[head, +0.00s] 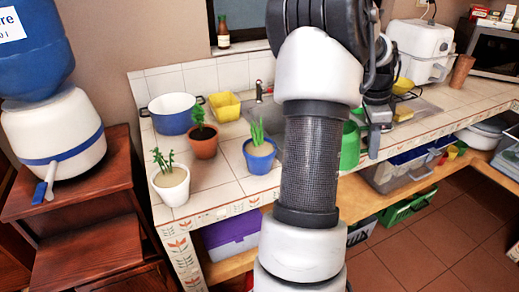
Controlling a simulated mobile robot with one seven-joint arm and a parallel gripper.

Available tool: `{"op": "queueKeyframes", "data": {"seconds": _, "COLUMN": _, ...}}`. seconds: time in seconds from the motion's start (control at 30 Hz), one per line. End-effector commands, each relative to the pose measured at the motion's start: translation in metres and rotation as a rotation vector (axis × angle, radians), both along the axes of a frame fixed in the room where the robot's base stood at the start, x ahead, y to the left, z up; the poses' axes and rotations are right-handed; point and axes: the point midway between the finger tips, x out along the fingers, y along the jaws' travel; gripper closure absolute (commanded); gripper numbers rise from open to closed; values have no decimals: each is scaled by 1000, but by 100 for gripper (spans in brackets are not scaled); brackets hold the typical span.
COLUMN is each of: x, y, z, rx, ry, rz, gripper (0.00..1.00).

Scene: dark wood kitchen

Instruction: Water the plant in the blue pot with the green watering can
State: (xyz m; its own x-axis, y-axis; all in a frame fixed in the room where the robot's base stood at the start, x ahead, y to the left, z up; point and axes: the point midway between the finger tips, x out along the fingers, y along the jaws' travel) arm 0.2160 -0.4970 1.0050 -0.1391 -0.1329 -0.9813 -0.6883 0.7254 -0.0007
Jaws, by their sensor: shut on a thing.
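The blue pot (260,160) with a plant of upright green leaves (257,133) stands on the tiled counter, left of my arm. The green watering can (349,147) shows to the right of my arm. My arm hides its left part, so I cannot see its spout. My gripper (375,128) is at the can's right side, shut on it. The can is apart from the blue pot in the picture, with my arm between them. I cannot tell whether it touches the counter.
A terracotta pot (204,147) and a white pot (173,191) hold plants left of the blue pot. A blue basin (172,122) and yellow container (225,106) stand behind. A white appliance (421,45) and brown cup (461,72) stand right. A shelf runs below the counter.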

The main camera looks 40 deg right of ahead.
Motion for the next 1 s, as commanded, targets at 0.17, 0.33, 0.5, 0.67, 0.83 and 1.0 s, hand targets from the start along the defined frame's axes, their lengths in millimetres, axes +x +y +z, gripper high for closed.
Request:
{"op": "queueKeyframes", "data": {"seconds": 0.17, "x": 9, "y": 7, "z": 4, "rx": -74, "ry": 78, "rz": 5, "gripper": 100}}
{"op": "queueKeyframes", "data": {"seconds": 0.33, "x": 13, "y": 11, "z": 11, "rx": -120, "ry": 125, "rz": 2, "gripper": 100}}
{"op": "queueKeyframes", "data": {"seconds": 0.5, "x": 16, "y": 15, "z": 18, "rx": -150, "ry": 158, "rz": 2, "gripper": 100}}
{"op": "queueKeyframes", "data": {"seconds": 0.67, "x": 18, "y": 17, "z": 22, "rx": -169, "ry": 179, "rz": 1, "gripper": 100}}
{"op": "queueKeyframes", "data": {"seconds": 0.83, "x": 20, "y": 19, "z": 24, "rx": -183, "ry": 194, "rz": 1, "gripper": 100}}
{"op": "queueKeyframes", "data": {"seconds": 1.0, "x": 21, "y": 21, "z": 27, "rx": -196, "ry": 207, "rz": 0, "gripper": 100}}
